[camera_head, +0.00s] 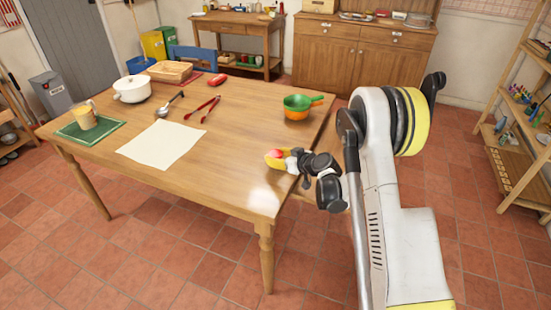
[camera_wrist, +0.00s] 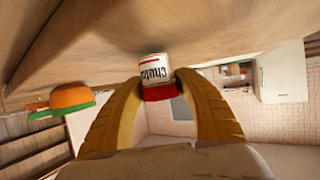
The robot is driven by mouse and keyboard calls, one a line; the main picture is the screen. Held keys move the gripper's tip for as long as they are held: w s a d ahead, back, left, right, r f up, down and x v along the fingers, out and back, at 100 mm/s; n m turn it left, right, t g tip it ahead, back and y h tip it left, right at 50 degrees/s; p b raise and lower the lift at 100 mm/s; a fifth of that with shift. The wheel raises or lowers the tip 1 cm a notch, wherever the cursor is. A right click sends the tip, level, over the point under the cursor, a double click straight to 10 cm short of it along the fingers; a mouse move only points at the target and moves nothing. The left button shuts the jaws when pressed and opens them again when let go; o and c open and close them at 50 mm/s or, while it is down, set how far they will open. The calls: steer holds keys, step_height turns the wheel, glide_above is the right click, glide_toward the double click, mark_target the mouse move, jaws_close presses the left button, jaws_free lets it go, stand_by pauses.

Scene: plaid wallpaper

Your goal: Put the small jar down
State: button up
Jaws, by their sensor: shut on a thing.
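The small jar (camera_wrist: 154,72) has a white label with dark lettering and a red lid, and it appears upside down in the wrist view. My gripper (camera_wrist: 160,84) is shut on it, with one yellow finger on each side. In the head view my gripper (camera_head: 277,160) is over the right front part of the wooden table (camera_head: 230,190). Only a small red part of the jar (camera_head: 275,154) shows there, between the fingers. The jar is close to the tabletop; I cannot tell whether it touches.
A paper sheet (camera_head: 162,144), red tongs (camera_head: 203,109), a ladle (camera_head: 170,104), a white pot (camera_head: 132,90) and a mug (camera_head: 84,118) lie farther left. The front tabletop is clear.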

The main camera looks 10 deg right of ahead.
steer(key=shift+f, duration=0.1)
steer(key=o, duration=1.3)
steer(key=shift+o, duration=0.2)
